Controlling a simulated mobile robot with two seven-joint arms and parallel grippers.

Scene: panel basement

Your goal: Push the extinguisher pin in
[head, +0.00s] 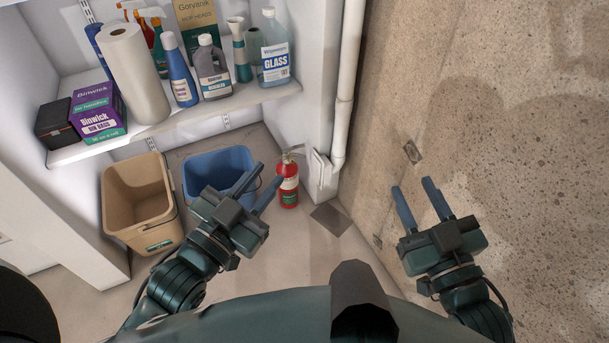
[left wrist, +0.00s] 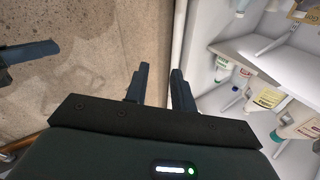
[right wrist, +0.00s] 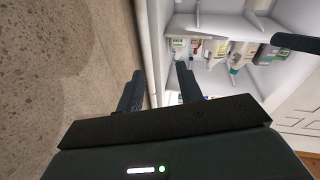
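A small red fire extinguisher (head: 289,188) stands upright on the floor by the alcove corner in the head view. It has a pale label and a handle on top. Its pin is too small to make out. My left gripper (head: 268,175) is open and empty; in the head view it appears just left of the extinguisher, and I cannot tell how far above it is. It also shows open in the left wrist view (left wrist: 160,70). My right gripper (head: 412,186) is open and empty in front of the concrete, right of the extinguisher. It also shows in the right wrist view (right wrist: 159,71).
A blue bucket (head: 205,163) and a beige bin (head: 137,205) stand left of the extinguisher. A shelf (head: 225,104) above holds bottles, a paper roll (head: 133,75) and boxes. A white pipe (head: 347,80) runs down the corner.

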